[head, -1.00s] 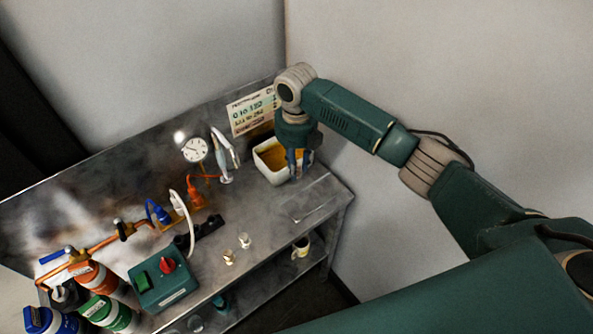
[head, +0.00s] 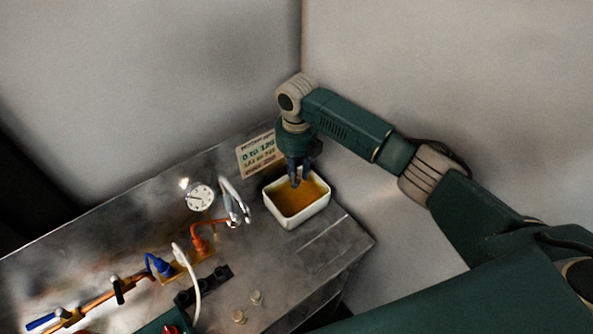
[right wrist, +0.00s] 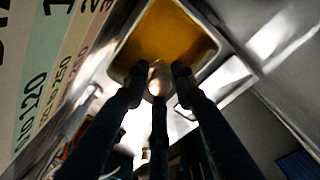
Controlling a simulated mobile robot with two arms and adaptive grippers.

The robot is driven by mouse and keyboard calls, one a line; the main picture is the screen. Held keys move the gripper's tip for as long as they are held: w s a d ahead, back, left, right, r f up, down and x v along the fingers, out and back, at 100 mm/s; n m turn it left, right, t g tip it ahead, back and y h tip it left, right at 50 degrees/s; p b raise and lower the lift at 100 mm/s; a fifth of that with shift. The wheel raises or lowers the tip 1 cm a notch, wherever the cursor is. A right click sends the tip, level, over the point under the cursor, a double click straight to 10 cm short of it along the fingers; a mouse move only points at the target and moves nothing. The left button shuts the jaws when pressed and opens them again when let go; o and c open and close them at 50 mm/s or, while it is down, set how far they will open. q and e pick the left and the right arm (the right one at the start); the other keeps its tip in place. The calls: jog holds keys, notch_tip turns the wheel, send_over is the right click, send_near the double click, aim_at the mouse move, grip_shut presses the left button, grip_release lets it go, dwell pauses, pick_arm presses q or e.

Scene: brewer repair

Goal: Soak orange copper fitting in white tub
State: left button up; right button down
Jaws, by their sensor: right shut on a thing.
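The white tub (head: 298,219) stands at the back right of the metal bench and holds amber liquid (head: 305,200). It also shows in the right wrist view (right wrist: 214,40). My right gripper (head: 296,183) points down over the tub's back part. In the right wrist view its fingers (right wrist: 158,80) are shut on a small copper-coloured fitting (right wrist: 157,79), mostly hidden between them. The fitting appears in front of the liquid; I cannot tell whether it touches it. My left gripper is not in view.
A dial gauge (head: 200,197) and white-and-grey tool (head: 235,201) stand left of the tub. Two small brass pieces (head: 256,297) (head: 239,317) lie near the bench front. A label card (head: 258,154) stands behind. Copper piping (head: 92,303) runs at lower left. The bench right of the brass pieces is clear.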

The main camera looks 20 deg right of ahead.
jog(key=shift+s+f, duration=0.1)
jog(key=shift+f, duration=0.7)
notch_tip(320, 180, down, 4)
jog(key=b, duration=0.3)
jog(key=shift+b, duration=0.4)
notch_tip(320, 180, down, 2)
jog(key=shift+f+b, duration=0.15)
jog(key=shift+b, duration=0.95)
jog(key=shift+f+b, duration=0.7)
jog(key=shift+f, duration=0.2)
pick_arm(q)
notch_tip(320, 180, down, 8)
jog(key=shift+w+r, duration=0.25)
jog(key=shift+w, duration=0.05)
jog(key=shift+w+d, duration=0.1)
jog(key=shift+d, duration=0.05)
pick_arm(e)
jog(key=shift+r, duration=0.1)
notch_tip(320, 180, up, 8)
jog(key=p, duration=0.7)
jog(key=shift+f, duration=0.2)
pick_arm(q)
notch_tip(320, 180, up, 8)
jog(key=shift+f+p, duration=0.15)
jog(key=shift+p, duration=0.2)
pick_arm(e)
jog(key=shift+r, duration=1.1)
